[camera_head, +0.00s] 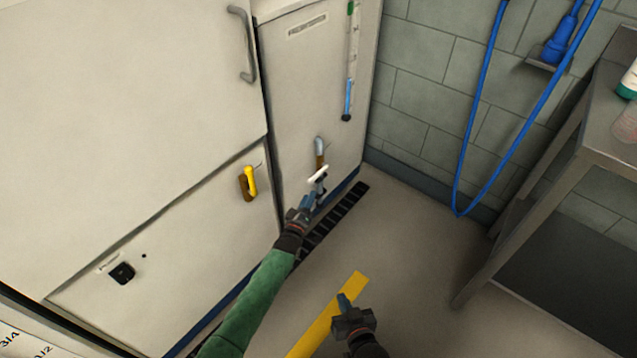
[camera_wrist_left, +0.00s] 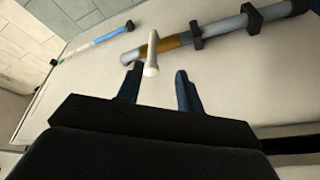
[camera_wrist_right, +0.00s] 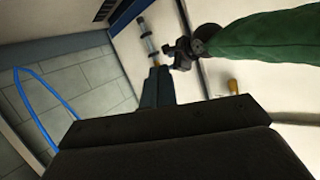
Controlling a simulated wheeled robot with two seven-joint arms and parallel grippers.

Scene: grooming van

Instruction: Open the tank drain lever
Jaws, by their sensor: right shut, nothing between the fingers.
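The drain lever (camera_head: 318,175) is a short white handle on a brass valve in a grey pipe (camera_head: 319,146), low on the pale tank panel. In the left wrist view the lever (camera_wrist_left: 152,55) points toward my left gripper (camera_wrist_left: 158,80), its near end at the gap between the fingertips. That gripper (camera_head: 311,198) is open, and contact with the lever cannot be told. My right gripper (camera_head: 345,300) is shut and empty, low over the floor. Its closed fingers show in the right wrist view (camera_wrist_right: 159,74).
A yellow handle (camera_head: 251,181) sits on the panel left of the valve. A sight tube with blue liquid (camera_head: 348,95) is above it. A black floor grate (camera_head: 335,220) runs below. A blue hose (camera_head: 470,135) and metal table (camera_head: 600,125) stand right; the floor between is clear.

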